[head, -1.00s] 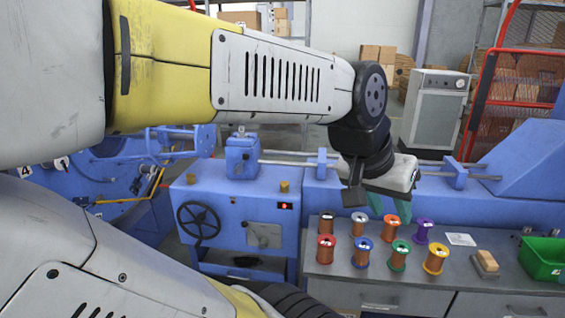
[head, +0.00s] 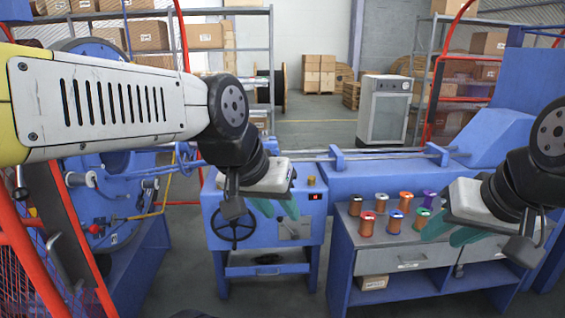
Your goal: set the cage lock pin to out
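I cannot make out the cage lock pin for certain. The blue strander cabinet (head: 217,200) stands at centre, with a black handwheel, a grey plate with a small lever (head: 295,229), a red display (head: 315,196) and a brass-coloured knob (head: 311,181) on top. My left gripper (head: 276,208) hangs in front of the cabinet's top, its teal fingers apart and nothing between them; it hides part of the top. My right gripper (head: 451,231) is in front of the bench at right, its teal fingers apart and empty.
A grey-topped bench (head: 345,226) with several coloured wire spools (head: 394,222) stands right of the cabinet. Red-framed mesh guarding (head: 40,262) is at the near left, beside a blue round machine part (head: 118,225). Open floor (head: 310,135) lies behind the machine.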

